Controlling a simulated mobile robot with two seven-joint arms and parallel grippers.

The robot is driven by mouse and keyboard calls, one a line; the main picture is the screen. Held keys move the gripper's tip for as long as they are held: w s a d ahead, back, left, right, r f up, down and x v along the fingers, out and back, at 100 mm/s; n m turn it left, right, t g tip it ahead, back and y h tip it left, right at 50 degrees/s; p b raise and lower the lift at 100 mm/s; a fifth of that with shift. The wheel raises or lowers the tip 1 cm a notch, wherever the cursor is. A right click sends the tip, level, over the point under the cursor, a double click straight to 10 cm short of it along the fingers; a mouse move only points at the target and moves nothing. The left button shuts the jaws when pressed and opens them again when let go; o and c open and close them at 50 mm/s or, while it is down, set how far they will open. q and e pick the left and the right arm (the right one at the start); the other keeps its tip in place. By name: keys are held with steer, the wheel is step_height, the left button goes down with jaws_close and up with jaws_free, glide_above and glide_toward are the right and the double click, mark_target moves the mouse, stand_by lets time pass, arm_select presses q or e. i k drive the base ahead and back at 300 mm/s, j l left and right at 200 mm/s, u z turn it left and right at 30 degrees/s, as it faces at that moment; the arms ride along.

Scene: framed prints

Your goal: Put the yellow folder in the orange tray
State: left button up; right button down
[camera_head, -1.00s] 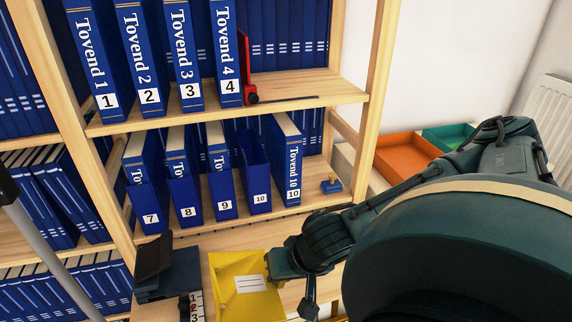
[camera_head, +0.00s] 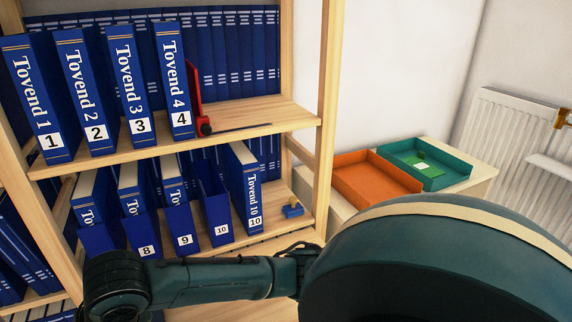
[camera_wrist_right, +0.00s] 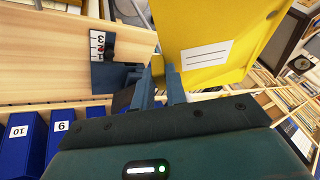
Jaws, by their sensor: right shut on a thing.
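The orange tray (camera_head: 378,184) is on a low cabinet to the right of the shelf and looks empty. The yellow folder (camera_wrist_right: 215,45), with a white label, shows in the right wrist view. My right gripper (camera_wrist_right: 160,78) is shut on the folder's edge in that view. In the head view the folder and the right gripper's fingers are hidden or out of frame; only my right arm crosses the lower part. My left gripper is not in view.
A green tray (camera_head: 440,178) with a green item in it stands beside the orange tray. The wooden shelf (camera_head: 190,150) holds blue numbered binders, a red object (camera_head: 196,100) and a blue stamp (camera_head: 292,210). A radiator (camera_head: 515,135) is on the right wall.

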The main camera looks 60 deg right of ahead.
mark_target(355, 181)
steer(key=k+l, duration=0.1)
steer(key=l, duration=0.3)
steer(key=k+l, duration=0.1)
steer(key=l, duration=0.3)
steer(key=k+l, duration=0.15)
steer(key=l, duration=0.3)
steer(key=k+l, duration=0.1)
steer(key=l, duration=0.3)
steer(key=k+l, duration=0.1)
steer(key=l, duration=0.3)
steer(key=k+l, duration=0.1)
steer(key=l, duration=0.3)
steer(key=k+l, duration=0.15)
steer(key=l, duration=0.25)
steer(key=k+l, duration=0.1)
steer(key=l, duration=0.3)
steer(key=i, duration=0.15)
